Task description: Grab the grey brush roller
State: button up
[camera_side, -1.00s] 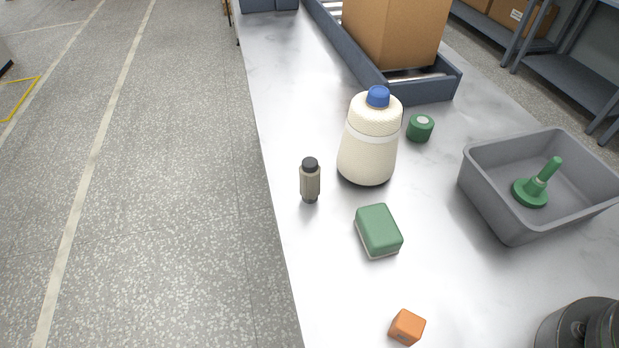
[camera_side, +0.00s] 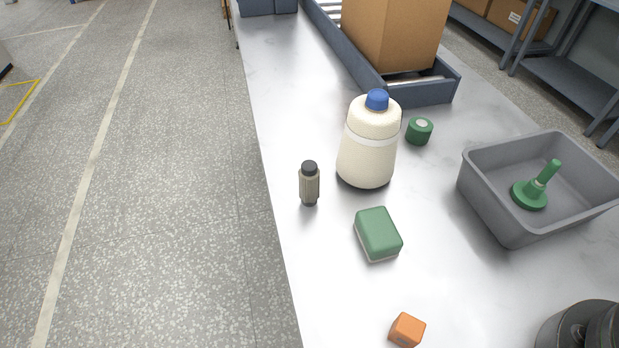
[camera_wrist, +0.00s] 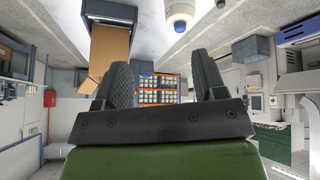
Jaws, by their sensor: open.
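The grey brush roller (camera_side: 309,185) looks to be the small upright cylinder with a ribbed grey-beige body and a dark cap. It stands near the left edge of the table in the side view, left of the cream bottle. I cannot make it out in the wrist view. My gripper (camera_wrist: 163,78) shows in the wrist view with its two dark ridged fingers spread apart and nothing between them. Its fingers do not show in the side view, so its distance from the roller cannot be told.
The cream bottle (camera_side: 367,158) with a blue cap stands right of the roller. A green block (camera_side: 378,233), an orange cube (camera_side: 407,329) and a green cylinder (camera_side: 419,132) are nearby. A grey bin (camera_side: 489,207) holds a green handled piece (camera_side: 536,188). A carton (camera_side: 394,35) stands behind.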

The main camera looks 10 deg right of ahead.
jog(key=w+a+f+n, duration=0.2)
jog(key=w+a+n, duration=0.3)
jog(key=n, duration=0.4)
jog(key=n+g, duration=0.2)
jog(key=n, duration=2.2)
send_near(312, 168)
jog(key=f, duration=0.1)
jog(key=shift+n+h, duration=0.3)
jog(key=shift+n, duration=0.1)
jog(key=x, duration=0.4)
jog(key=shift+w+a+f, duration=0.1)
jog(key=shift+w+f, duration=0.1)
jog(key=shift+a+x, duration=0.1)
jog(key=shift+x, duration=1.5)
jog(key=shift+a+x, duration=0.15)
jog(key=shift+x, duration=1.45)
jog(key=c, duration=1)
